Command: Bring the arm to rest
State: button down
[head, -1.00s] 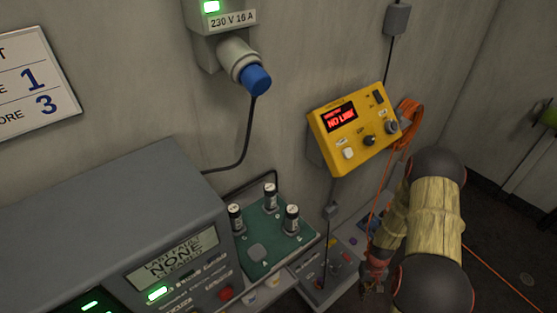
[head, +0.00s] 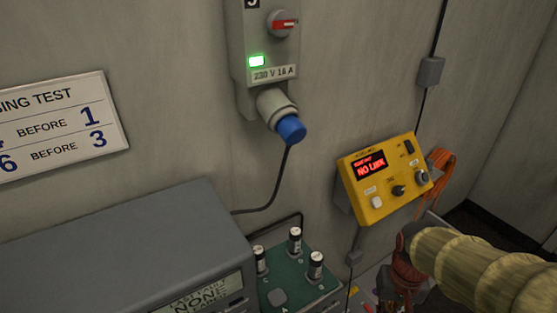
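My arm (head: 470,265) reaches in from the lower right, wrapped in a tan cover. It ends in my gripper (head: 398,298), which points down at the bottom edge of the head view. It is dark, small and partly cut off, so I cannot tell whether its fingers are open or hold anything. It is below and right of the yellow control box (head: 383,180), which is on the wall and shows red "NO LINK" text. The arm hides part of the area below the box.
A grey instrument (head: 130,255) fills the lower left. Beside it is a green board (head: 287,275) with several upright cylinders. A grey power outlet (head: 262,60) with a blue plug (head: 291,129) is on the wall. Orange cable (head: 441,165) hangs beside the yellow box.

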jog(key=s+a+r+n+t, duration=0.1)
jog(key=a+r+t, duration=0.2)
jog(key=r, duration=0.4)
jog(key=s+a+r+n+t, duration=0.1)
jog(key=s+a+r+t, duration=0.1)
jog(key=r, duration=0.6)
jog(key=shift+a+r+t+p, duration=0.2)
jog(key=shift+a+t+p, duration=0.25)
jog(key=shift+a, duration=0.25)
